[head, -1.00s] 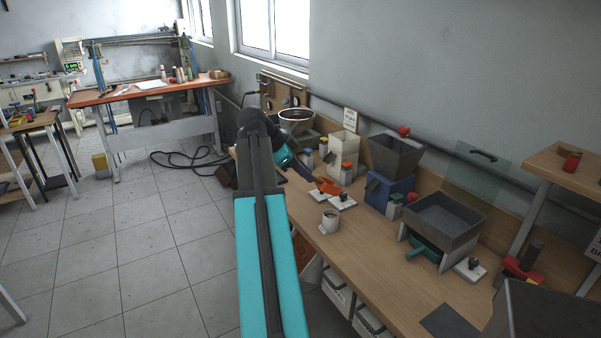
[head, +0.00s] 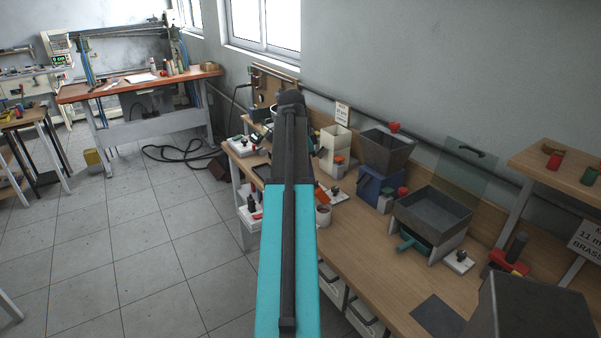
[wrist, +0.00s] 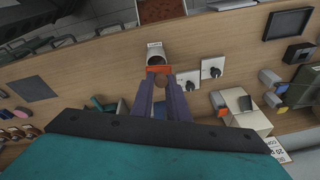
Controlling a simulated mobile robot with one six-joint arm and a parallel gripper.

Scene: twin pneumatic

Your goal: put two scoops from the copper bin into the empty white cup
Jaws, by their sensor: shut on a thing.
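In the wrist view my gripper (wrist: 162,78) has its two dark purple fingers closed on an orange scoop (wrist: 158,69). A small round brown patch shows between the fingers; I cannot tell if it is scoop contents. The scoop is at the near rim of the white cup (wrist: 156,54), whose inside looks brown and dark. In the head view the cup (head: 323,215) stands upright near the bench's front edge, and a bit of the orange scoop (head: 322,194) shows just above it. My arm hides the gripper there. A bin of reddish-brown grains (wrist: 160,10) shows beyond the bench edge in the wrist view.
White blocks with black knobs (wrist: 212,68) sit beside the cup.

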